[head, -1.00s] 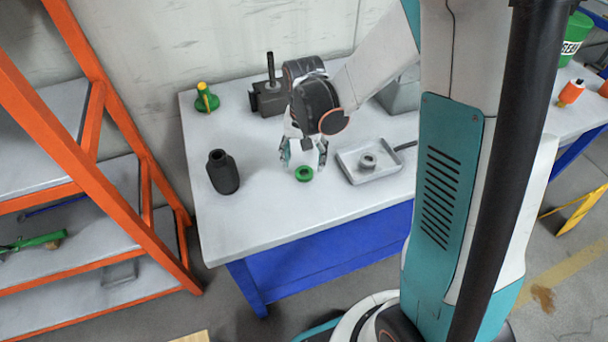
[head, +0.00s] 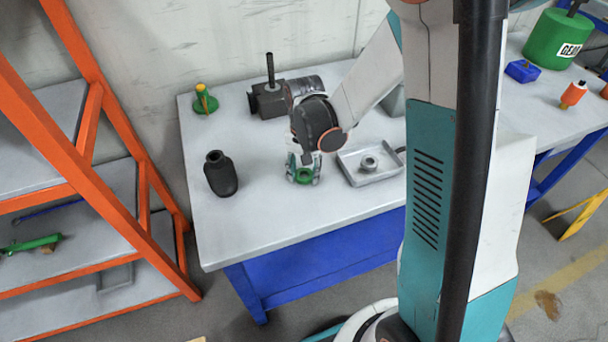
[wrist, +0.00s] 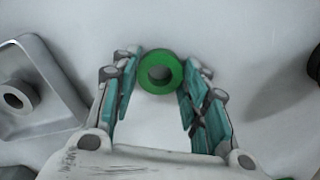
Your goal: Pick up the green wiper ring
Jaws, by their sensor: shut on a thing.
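The green wiper ring (head: 303,175) is at the front middle of the white tabletop. In the head view my gripper (head: 303,172) is down around it, with a finger on each side. In the wrist view the green ring (wrist: 160,72) lies flat between the fingertips of my gripper (wrist: 159,80), its hole facing the camera. The fingers are shut on the ring from both sides. I cannot tell whether the ring is clear of the table.
A black bottle-like part (head: 221,174) stands to the left. Behind are a dark block with a rod (head: 268,99) and a green and yellow piece (head: 204,101). The front tabletop is clear.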

